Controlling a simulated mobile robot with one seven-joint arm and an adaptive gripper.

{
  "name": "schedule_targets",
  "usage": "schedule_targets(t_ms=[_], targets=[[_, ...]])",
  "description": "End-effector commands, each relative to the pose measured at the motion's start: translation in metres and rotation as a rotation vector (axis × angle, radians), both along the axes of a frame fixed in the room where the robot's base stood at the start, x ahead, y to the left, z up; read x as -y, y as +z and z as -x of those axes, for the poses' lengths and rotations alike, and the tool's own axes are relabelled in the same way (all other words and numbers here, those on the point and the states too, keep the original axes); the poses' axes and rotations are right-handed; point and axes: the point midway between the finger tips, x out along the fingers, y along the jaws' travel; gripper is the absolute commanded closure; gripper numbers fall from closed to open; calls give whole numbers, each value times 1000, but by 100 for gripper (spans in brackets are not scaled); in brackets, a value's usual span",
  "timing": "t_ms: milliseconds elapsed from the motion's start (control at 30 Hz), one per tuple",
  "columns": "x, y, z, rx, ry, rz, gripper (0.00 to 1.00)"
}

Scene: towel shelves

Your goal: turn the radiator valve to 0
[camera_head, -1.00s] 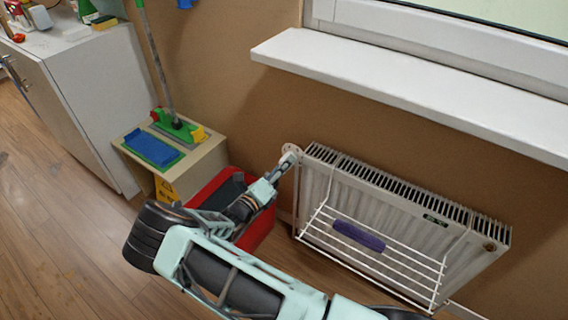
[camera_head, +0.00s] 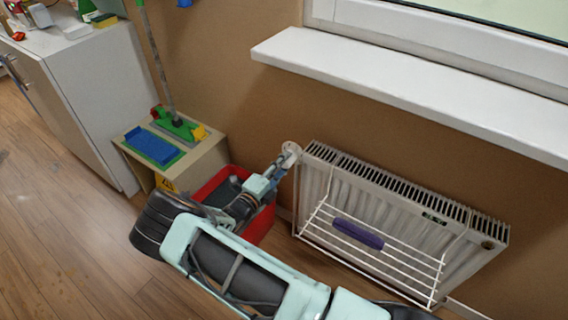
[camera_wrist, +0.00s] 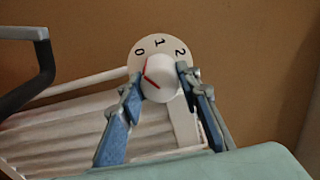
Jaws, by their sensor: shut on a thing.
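The radiator valve is a white knob (camera_wrist: 162,80) in front of a round white dial plate (camera_wrist: 160,46) marked 0, 1 and 2 in the wrist view. A red mark on the knob lies on its left side, toward the 0; its exact alignment is hard to tell. My gripper (camera_wrist: 162,84) is shut on the knob, one blue-grey finger on each side. In the head view, my gripper (camera_head: 281,165) reaches the valve (camera_head: 291,150) at the upper left corner of the white radiator (camera_head: 400,205), and the fingers hide part of it.
A white wire rack (camera_head: 395,270) with a purple cloth (camera_head: 358,233) hangs on the radiator front. A window sill (camera_head: 420,90) juts out above. A red bin (camera_head: 258,228) and a small table (camera_head: 205,155) stand left of the valve.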

Motion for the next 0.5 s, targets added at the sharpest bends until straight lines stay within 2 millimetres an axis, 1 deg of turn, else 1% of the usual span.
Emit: schedule_targets(t_ms=[433,467,500], targets=[[0,0,0,-6,1,8,93],[0,0,0,-6,1,8,67],[0,0,0,-6,1,8,62]])
